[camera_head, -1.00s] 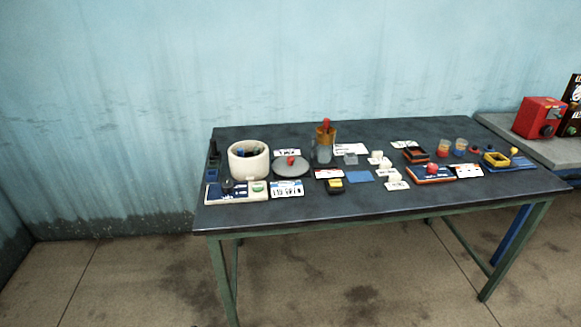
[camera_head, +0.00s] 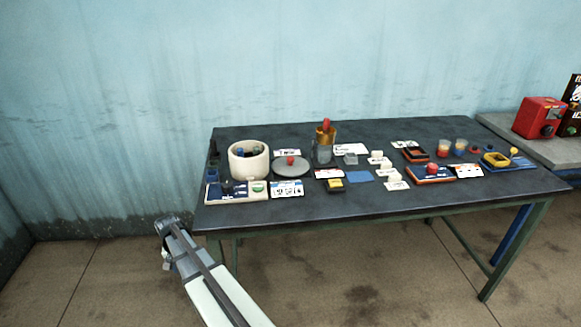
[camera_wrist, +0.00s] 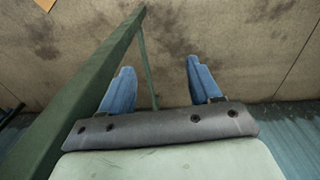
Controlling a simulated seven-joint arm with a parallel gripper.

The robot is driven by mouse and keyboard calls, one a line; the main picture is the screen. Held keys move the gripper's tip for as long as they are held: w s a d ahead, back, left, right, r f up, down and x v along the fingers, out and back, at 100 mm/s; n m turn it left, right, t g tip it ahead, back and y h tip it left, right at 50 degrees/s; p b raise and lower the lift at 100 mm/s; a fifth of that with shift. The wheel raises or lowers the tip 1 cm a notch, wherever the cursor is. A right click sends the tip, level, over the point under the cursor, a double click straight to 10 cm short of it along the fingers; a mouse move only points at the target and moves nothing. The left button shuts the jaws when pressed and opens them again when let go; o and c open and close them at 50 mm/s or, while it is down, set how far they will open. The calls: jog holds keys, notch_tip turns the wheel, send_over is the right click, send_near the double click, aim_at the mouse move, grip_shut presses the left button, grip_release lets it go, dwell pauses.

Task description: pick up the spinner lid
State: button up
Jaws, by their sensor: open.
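The spinner lid is most likely the grey round disc (camera_head: 291,167) with a red knob on top, lying on the dark table right of a white round tub (camera_head: 249,160). My gripper shows in the wrist view (camera_wrist: 158,88) as two blue fingers spread apart with nothing between them. In the head view my arm (camera_head: 205,270) reaches up from the bottom, left of and in front of the table's near left corner, well away from the lid. The fingertips are hard to make out there. The lid is not in the wrist view.
The dark table (camera_head: 400,200) holds labels, small trays, cups and an amber container (camera_head: 325,135) with a red top, just right of the lid. A green table leg (camera_wrist: 75,90) stands close beside my fingers in the wrist view. A red box (camera_head: 540,117) sits on the side bench.

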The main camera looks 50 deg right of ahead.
jog(key=w+d+r+m+t, duration=0.15)
jog(key=w+d+r, duration=0.3)
jog(key=r, duration=0.45)
jog(key=w+d+r+m+t, duration=0.1)
jog(key=w+d+r+m, duration=0.1)
jog(key=w+d+r, duration=0.45)
jog(key=s+d+r+m+h, duration=0.1)
jog(key=d+r, duration=0.4)
jog(key=r, duration=0.4)
jog(key=s+d+r+m+h, duration=0.1)
jog(key=d+r, duration=0.4)
jog(key=r, duration=0.4)
jog(key=m+g+h, duration=0.2)
jog(key=m+g, duration=0.1)
jog(key=m, duration=0.2)
send_over(290, 158)
jog(key=a, duration=0.2)
jog(key=shift+n+t, duration=0.25)
jog(key=f, duration=0.5)
jog(key=shift+s+a+f, duration=0.1)
jog(key=shift+s, duration=0.2)
jog(key=shift+w+x, duration=0.2)
jog(key=shift+x, duration=1.15)
jog(key=shift+w+x, duration=0.15)
jog(key=shift+x, duration=1.15)
grip_shut()
